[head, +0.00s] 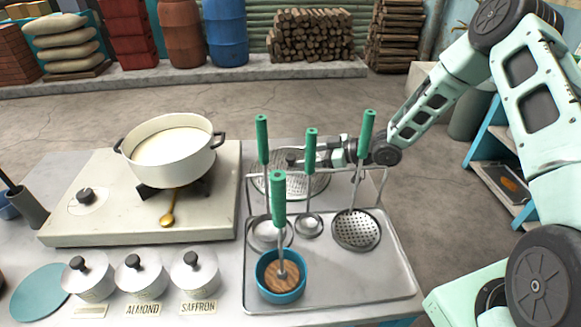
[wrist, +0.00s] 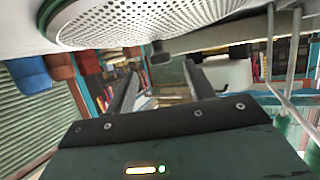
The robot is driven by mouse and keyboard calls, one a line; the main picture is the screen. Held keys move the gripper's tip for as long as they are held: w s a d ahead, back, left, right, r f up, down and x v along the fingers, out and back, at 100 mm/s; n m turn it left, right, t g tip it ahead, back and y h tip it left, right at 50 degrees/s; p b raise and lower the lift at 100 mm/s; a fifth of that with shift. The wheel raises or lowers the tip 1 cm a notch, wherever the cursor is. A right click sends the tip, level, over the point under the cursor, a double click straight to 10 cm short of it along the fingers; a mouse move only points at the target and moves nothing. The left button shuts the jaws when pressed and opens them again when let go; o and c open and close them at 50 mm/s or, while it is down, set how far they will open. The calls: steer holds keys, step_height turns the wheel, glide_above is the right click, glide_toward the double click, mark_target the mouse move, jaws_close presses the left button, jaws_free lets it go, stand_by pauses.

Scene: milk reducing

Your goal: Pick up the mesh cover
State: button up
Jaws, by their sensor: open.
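The mesh cover (head: 287,186) is a round, perforated metal disc lying behind the hanging utensils, partly hidden by them. Its dark knob (head: 291,158) stands up at its middle. In the wrist view the perforated cover (wrist: 150,22) fills the top edge, and the knob (wrist: 159,54) shows just past the fingertips, roughly between them. My gripper (head: 318,161) is low over the right side of the cover, partly hidden behind the rack. In the wrist view my gripper (wrist: 160,75) has its two fingers apart with nothing held between them.
A wire rack (head: 386,180) with green-handled ladles and a skimmer (head: 356,230) stands in front of my gripper, over a metal tray (head: 350,280). A white pot of milk (head: 170,165) sits on the stove (head: 80,222) at left. Lidded jars (head: 195,275) stand in front.

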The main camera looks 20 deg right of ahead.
mark_target(292, 157)
steer(key=shift+p+x, duration=0.8)
steer(key=shift+x, duration=2.25)
steer(key=shift+r, duration=0.2)
steer(key=c, duration=1.1)
